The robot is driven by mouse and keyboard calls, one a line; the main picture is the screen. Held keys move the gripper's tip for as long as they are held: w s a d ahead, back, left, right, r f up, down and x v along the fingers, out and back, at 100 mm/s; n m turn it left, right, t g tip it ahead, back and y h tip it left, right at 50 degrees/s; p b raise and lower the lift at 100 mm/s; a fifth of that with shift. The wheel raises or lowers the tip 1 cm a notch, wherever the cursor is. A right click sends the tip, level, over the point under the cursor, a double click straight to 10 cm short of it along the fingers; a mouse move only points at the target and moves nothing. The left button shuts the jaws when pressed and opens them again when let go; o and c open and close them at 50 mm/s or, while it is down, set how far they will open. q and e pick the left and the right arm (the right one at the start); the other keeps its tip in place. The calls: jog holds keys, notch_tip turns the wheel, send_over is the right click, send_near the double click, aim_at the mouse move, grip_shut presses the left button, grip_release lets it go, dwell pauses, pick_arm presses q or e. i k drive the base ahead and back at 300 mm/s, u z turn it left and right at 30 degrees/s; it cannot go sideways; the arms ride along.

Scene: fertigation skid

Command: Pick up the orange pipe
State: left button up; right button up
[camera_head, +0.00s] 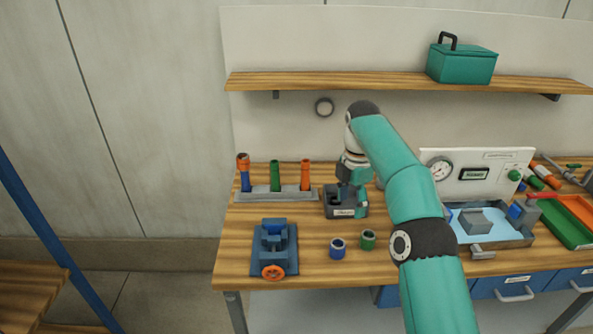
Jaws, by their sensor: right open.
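An orange pipe (306,174) stands upright in a grey rack (290,196) on the workbench. A green pipe (275,176) stands in the middle of the rack. A blue pipe (245,181) with an orange-brown piece on top stands at its left end. My right gripper (348,184) is open, to the right of the orange pipe and apart from it, pointing down. It is small and dark, and overlaps a dark grey block-like base (346,205) with a pale label; I cannot tell whether they touch. My left gripper is not in view.
A blue vise (273,245) with an orange handwheel stands in front of the rack. Blue (338,249) and green (368,240) cylindrical fittings stand near the front. A gauge panel (477,172), blue tray and coloured bins crowd the right. A shelf (350,82) holds a teal toolbox (462,64).

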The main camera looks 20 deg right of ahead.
aim_at(305, 162)
jog(key=i, duration=1.15)
jog(key=z, duration=0.05)
